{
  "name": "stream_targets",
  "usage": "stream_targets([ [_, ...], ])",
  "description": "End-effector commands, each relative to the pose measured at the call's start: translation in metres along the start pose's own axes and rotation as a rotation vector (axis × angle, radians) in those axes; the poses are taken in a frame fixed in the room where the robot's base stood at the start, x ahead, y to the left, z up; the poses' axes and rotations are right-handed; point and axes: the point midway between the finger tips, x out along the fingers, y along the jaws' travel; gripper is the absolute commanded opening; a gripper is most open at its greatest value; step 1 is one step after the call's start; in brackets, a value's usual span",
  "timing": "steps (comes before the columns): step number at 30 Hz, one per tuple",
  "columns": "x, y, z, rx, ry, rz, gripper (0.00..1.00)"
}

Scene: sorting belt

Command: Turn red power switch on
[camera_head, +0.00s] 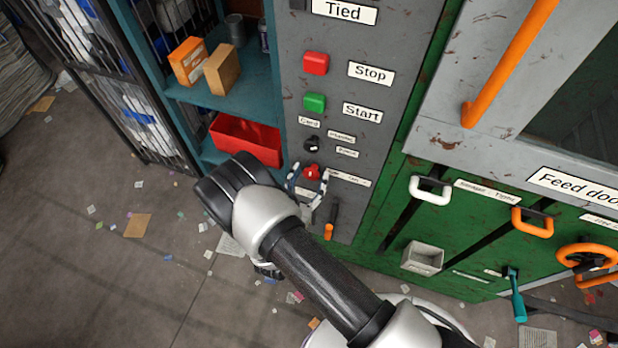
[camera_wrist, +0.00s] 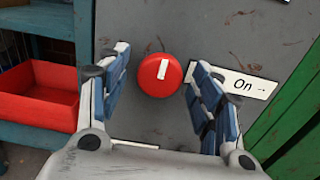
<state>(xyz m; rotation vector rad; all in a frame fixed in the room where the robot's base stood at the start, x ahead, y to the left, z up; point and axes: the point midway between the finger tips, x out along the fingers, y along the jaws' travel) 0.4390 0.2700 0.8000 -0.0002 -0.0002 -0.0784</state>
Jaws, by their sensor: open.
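The red power switch (camera_wrist: 160,75) is a round knob with a white mark, set on the grey panel. In the wrist view its mark points nearly straight up, tilted slightly right. A label reading "On" with an arrow (camera_wrist: 243,86) is to its right. My gripper (camera_wrist: 157,70) is open, with one finger on each side of the knob; I cannot tell whether either finger touches it. In the head view the red knob (camera_head: 312,172) shows just past my gripper (camera_head: 304,180), partly hidden by it.
A red Stop button (camera_head: 316,63), a green Start button (camera_head: 314,103) and a black knob (camera_head: 311,143) are above on the panel. An orange-tipped lever (camera_head: 329,231) is below. A teal shelf with a red bin (camera_head: 245,139) stands close on the left.

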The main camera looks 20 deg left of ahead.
Motion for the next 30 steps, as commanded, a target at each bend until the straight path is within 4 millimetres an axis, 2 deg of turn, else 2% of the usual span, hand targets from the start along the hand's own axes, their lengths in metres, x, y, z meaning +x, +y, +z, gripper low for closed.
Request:
stream_targets([
  [2,-0.0002,0.0001,0.0001,0.0,0.0,0.0,0.58],
  [21,-0.0004,0.0001,-0.0001,0.0,0.0,0.0,0.15],
  [30,-0.0005,0.0001,-0.0003,0.033,0.0,0.0,0.14],
])
